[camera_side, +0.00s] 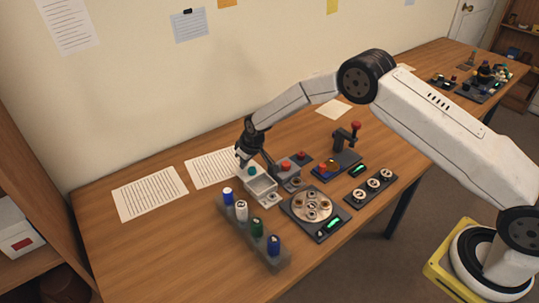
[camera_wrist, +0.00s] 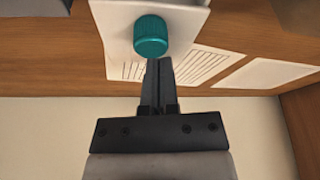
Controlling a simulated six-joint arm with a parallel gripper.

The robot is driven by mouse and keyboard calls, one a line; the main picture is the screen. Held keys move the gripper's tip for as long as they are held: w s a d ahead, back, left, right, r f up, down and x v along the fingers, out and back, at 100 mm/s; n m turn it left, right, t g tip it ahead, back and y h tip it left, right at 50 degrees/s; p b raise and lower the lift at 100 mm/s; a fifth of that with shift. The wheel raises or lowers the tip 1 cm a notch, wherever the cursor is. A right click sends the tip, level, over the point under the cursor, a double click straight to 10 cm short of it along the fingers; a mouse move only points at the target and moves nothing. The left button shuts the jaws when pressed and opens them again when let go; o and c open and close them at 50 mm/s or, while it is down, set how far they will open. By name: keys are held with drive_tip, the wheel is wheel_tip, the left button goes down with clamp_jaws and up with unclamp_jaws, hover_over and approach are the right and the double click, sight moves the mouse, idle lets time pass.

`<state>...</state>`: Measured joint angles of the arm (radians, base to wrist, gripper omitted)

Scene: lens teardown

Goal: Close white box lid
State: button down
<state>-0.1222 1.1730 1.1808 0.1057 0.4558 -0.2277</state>
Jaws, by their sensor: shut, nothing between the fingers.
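The white box (camera_side: 262,190) stands open on the table in the side view, its hollow inside showing. Its white lid (camera_side: 243,172) appears raised at the box's back end, with a teal knob (camera_side: 252,171) on it. In the wrist view the lid (camera_wrist: 185,22) fills the top middle, and the ridged teal knob (camera_wrist: 151,36) faces my camera. My gripper (camera_wrist: 158,66) is shut and empty, its fingertips at the knob's lower edge in that picture; I cannot tell whether they touch. In the side view my gripper (camera_side: 244,158) is right by the lid, its fingertips hard to make out.
A grey rack with several capped bottles (camera_side: 241,211) stands close in front of the box. A round-plate fixture (camera_side: 312,207), a red-button unit (camera_side: 287,168) and a red-knobbed lever stand (camera_side: 347,138) lie to the right. Paper sheets (camera_side: 150,193) lie on clear table to the left.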

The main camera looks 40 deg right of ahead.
sight(245, 176)
drive_tip(key=shift+s, duration=0.35)
idle(0.3)
drive_tip(key=shift+s, duration=3)
drive_tip(key=shift+s+f, duration=0.1)
drive_tip(key=shift+s, duration=0.25)
drive_tip(key=shift+s+f, duration=0.1)
drive_tip(key=shift+w, duration=0.2)
drive_tip(key=shift+w+a+r, duration=0.1)
drive_tip(key=shift+w+a, duration=0.15)
drive_tip(key=shift+w, duration=0.75)
drive_tip(key=shift+w+a+r, duration=0.1)
drive_tip(key=shift+w+a, duration=0.15)
drive_tip(key=shift+w, duration=0.75)
drive_tip(key=a+v, duration=0.1)
drive_tip(key=v, duration=0.9)
drive_tip(key=shift+d, duration=0.5)
drive_tip(key=shift+s, duration=0.1)
